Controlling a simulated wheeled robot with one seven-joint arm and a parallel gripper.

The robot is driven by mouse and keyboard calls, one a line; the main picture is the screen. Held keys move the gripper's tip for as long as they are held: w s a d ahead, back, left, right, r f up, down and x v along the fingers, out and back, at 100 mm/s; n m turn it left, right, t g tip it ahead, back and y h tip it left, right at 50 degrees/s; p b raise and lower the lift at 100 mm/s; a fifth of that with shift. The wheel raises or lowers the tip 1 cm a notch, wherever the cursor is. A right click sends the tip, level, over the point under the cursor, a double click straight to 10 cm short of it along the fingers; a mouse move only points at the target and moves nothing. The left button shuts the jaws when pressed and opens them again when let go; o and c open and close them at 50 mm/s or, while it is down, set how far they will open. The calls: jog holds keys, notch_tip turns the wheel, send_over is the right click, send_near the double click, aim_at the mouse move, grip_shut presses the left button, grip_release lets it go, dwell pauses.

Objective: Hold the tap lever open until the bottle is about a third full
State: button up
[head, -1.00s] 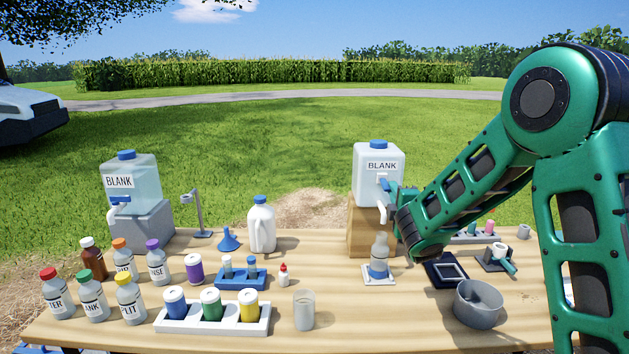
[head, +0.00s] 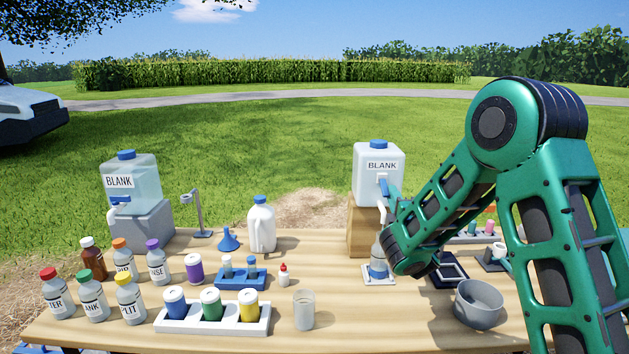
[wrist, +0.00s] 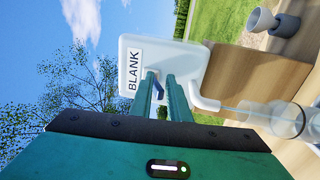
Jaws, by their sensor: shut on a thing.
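The right BLANK container (head: 379,160) is a white jug with a blue cap and a tap on its front. Its blue tap lever (head: 384,187) also shows between my fingers in the wrist view (wrist: 158,91). My gripper (wrist: 166,92) is shut on the lever. In the head view my arm mostly hides the gripper. The white spout (wrist: 205,103) points at the mouth of the clear bottle (wrist: 285,121). In the head view the bottle (head: 377,262) stands upright on a white pad (head: 378,282), partly behind my arm. I cannot read its water level surely.
The container sits on a wooden block (head: 357,228). A grey pot (head: 478,304) and a dark tray (head: 447,277) are right of the bottle. A clear cup (head: 303,310) and a white vial rack (head: 213,319) stand front left. A white jug (head: 262,226) is behind.

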jog(key=shift+w+f, duration=0.1)
jog(key=shift+o, duration=0.3)
jog(key=shift+w+d+f, duration=0.1)
jog(key=shift+f, duration=0.05)
jog(key=shift+t, duration=0.3)
dwell(1.2)
dwell(5.4)
